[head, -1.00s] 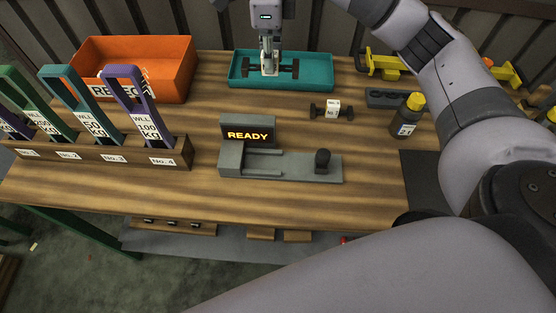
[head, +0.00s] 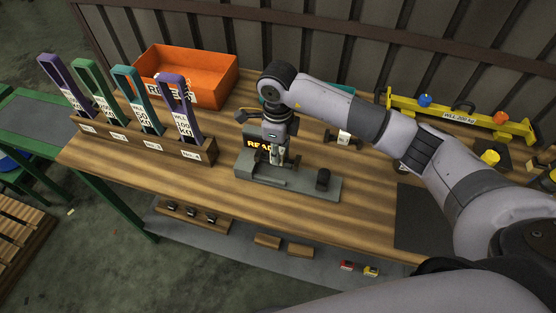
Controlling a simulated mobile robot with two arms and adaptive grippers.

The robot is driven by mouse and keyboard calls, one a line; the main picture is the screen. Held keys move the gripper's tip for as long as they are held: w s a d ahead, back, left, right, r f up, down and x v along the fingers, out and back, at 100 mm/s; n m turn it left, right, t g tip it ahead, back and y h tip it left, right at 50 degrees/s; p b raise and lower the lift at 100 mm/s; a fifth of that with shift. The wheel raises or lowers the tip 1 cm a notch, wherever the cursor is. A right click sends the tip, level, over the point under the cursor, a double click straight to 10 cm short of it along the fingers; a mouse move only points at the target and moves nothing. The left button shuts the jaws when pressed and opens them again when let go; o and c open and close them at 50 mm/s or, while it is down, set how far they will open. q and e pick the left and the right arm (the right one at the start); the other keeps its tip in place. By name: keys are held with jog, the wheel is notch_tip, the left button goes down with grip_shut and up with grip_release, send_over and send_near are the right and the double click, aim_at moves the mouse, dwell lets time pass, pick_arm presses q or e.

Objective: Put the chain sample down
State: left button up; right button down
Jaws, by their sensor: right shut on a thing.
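My right gripper (head: 277,160) points down over the grey test fixture (head: 312,187) on the wooden bench. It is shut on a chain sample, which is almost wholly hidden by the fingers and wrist. I cannot tell whether the sample touches the fixture. The fixture's READY display (head: 256,144) is partly covered by my gripper. A dark knob (head: 323,179) stands at the fixture's right end. Another dark sample with a white tag (head: 344,138) lies on the bench to the right. My left gripper is not in view.
A teal tray (head: 341,94) is mostly hidden behind my right arm. An orange bin (head: 190,78) stands at the back left. A wooden rack (head: 145,139) of coloured slings stands at the left. A yellow beam (head: 460,115) lies at the back right. The bench front is clear.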

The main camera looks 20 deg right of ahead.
jog(key=shift+f, duration=0.8)
notch_tip(320, 180, down, 4)
jog(key=shift+f+p, duration=0.1)
jog(key=shift+p, duration=0.5)
jog(key=shift+f, duration=0.25)
jog(key=c, duration=1.8)
grip_release()
jog(key=shift+f, duration=0.1)
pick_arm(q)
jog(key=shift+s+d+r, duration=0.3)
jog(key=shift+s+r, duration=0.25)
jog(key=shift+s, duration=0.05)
pick_arm(e)
jog(key=shift+o, duration=0.7)
